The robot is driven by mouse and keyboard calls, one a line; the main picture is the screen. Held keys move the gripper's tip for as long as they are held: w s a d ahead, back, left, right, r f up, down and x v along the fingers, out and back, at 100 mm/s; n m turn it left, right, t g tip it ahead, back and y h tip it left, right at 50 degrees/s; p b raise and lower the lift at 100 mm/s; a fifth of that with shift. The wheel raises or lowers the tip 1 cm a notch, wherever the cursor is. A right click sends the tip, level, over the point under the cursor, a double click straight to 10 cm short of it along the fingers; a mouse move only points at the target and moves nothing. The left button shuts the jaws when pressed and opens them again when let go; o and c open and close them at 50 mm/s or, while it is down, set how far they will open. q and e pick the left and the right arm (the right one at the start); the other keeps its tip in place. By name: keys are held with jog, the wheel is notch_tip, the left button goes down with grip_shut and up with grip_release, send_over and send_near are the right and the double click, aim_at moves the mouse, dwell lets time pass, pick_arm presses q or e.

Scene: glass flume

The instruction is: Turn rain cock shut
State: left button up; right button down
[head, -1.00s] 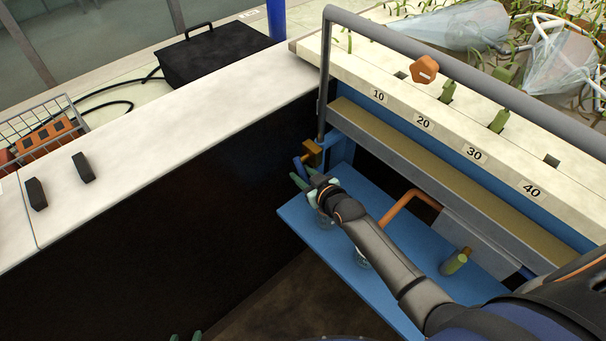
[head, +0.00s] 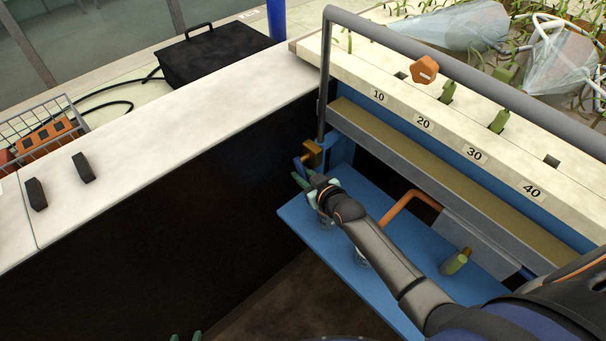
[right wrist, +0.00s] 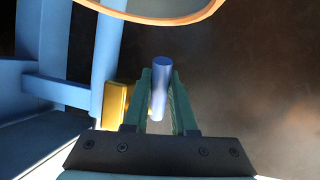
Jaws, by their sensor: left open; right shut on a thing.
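The rain cock has a brass body (head: 312,152) at the corner under the grey rail, with a blue lever (head: 298,163) on its left side. My right gripper (head: 298,179) reaches the lever from below. In the right wrist view, its green fingers (right wrist: 160,98) are shut on the blue lever (right wrist: 161,75), which stands between them. The brass body (right wrist: 115,106) shows just left of the fingers. My left gripper (head: 185,337) is empty and open at the bottom edge of the head view; only its fingertips show.
A blue shelf (head: 295,213) lies below my right arm and carries a green bottle (head: 456,262) and glassware partly hidden by the arm. A white counter (head: 150,140) runs along the left.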

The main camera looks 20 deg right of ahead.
jog(key=shift+f, duration=0.1)
dwell(0.6)
jog(key=shift+w+f+t+b, duration=0.1)
jog(key=shift+f+t+b, duration=0.2)
jog(key=shift+b, duration=0.7)
jog(key=shift+r+t+b, duration=0.15)
jog(key=shift+t+b, duration=0.15)
jog(key=shift+b, duration=0.15)
jog(key=shift+w+r, duration=0.1)
jog(key=c, duration=1)
grip_release()
jog(key=p+v, duration=0.2)
jog(key=v, duration=1)
jog(key=shift+s, duration=0.3)
jog(key=shift+d, duration=0.1)
